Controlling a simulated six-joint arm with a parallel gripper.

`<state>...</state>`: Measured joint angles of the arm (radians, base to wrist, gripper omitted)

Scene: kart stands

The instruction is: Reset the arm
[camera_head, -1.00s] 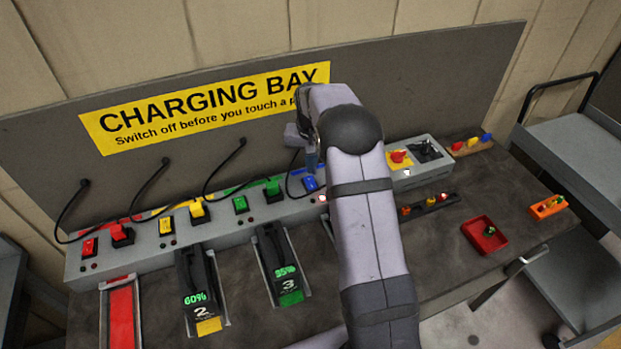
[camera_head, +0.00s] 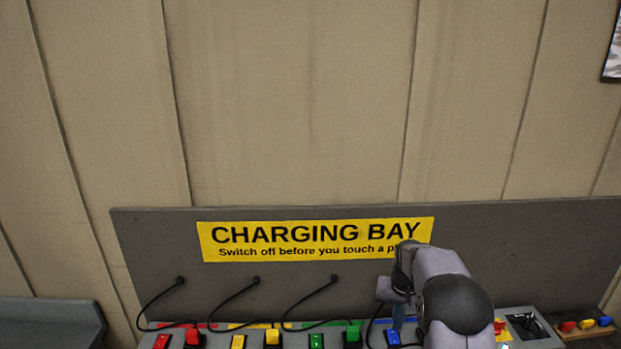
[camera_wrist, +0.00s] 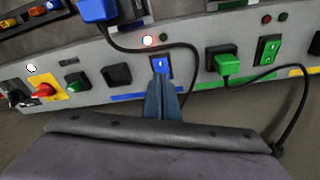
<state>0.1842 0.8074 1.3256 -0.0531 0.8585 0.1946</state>
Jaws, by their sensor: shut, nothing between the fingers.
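My gripper (camera_wrist: 161,98) is shut and empty, its blue-grey fingertips together just in front of the blue rocker switch (camera_wrist: 161,67) in the wrist view. I cannot tell whether they touch it. In the head view my gripper (camera_head: 398,318) shows beside my wrist, above the blue switch (camera_head: 393,338) on the charging strip. My arm is bent and covers part of the yellow sign (camera_head: 300,239) and of the strip's right part. A red lamp (camera_wrist: 148,41) is lit beside the blue switch.
A green plug (camera_wrist: 228,64) and green switch (camera_wrist: 268,50) sit on the strip near my gripper. A black cable (camera_wrist: 190,60) runs close to the fingers from the blue plug (camera_wrist: 98,10). A red knob (camera_wrist: 42,90) stands at left. The wall above is clear.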

